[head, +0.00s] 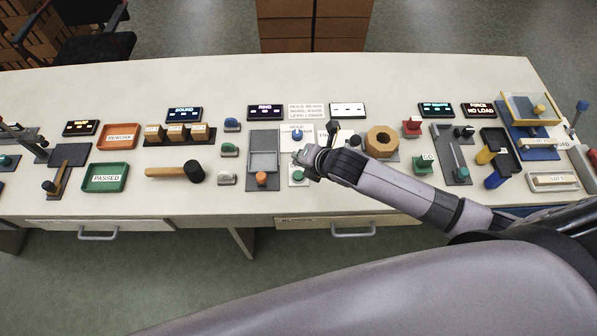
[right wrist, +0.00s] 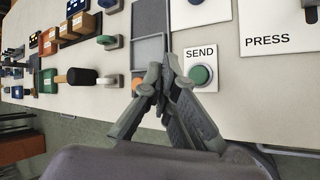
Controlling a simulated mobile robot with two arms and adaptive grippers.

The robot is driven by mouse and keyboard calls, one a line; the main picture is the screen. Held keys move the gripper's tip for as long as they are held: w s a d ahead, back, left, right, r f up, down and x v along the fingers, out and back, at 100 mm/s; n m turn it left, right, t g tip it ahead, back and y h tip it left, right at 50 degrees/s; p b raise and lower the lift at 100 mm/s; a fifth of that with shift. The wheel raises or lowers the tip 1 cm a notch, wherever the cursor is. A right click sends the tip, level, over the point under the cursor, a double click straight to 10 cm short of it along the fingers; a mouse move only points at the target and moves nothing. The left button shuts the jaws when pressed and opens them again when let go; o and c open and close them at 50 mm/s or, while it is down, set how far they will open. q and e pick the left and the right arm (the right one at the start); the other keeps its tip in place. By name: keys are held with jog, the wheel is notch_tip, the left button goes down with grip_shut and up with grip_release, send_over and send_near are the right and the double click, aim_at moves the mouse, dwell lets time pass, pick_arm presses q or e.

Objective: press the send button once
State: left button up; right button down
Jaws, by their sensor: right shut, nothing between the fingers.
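The send button is a green round button (right wrist: 200,75) in a grey ring on a white plate (right wrist: 191,55) marked SEND in the right wrist view. In the head view the green button (head: 297,176) is small, just below my right gripper (head: 299,158). My right gripper is shut and empty. In the right wrist view its closed fingertips (right wrist: 160,74) are left of the button, beside the SEND plate, with a visible gap to the button in that picture. The height above the table is hard to tell. My left gripper is not in view.
A grey panel with an orange knob (head: 261,179) lies just left of the gripper. A plate with a blue button (head: 297,134) is behind it. A wooden hexagonal ring (head: 382,141) stands to the right. A mallet (head: 178,172) and a green PASSED tray (head: 106,188) are farther left.

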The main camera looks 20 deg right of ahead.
jog(key=w+n, duration=0.1)
jog(key=d+n, duration=0.1)
jog(key=n, duration=0.1)
jog(key=shift+w+d+r, duration=0.1)
jog(key=shift+w+r, duration=0.1)
jog(key=shift+w, duration=0.2)
jog(key=shift+f, duration=0.1)
jog(key=b, duration=0.8)
send_over(301, 173)
notch_tip(301, 173, down, 7)
jog(key=shift+s+r, duration=0.1)
jog(key=shift+s, duration=0.05)
jog(key=shift+f, duration=0.9)
jog(key=shift+f, duration=0.15)
jog(key=shift+f, duration=0.3)
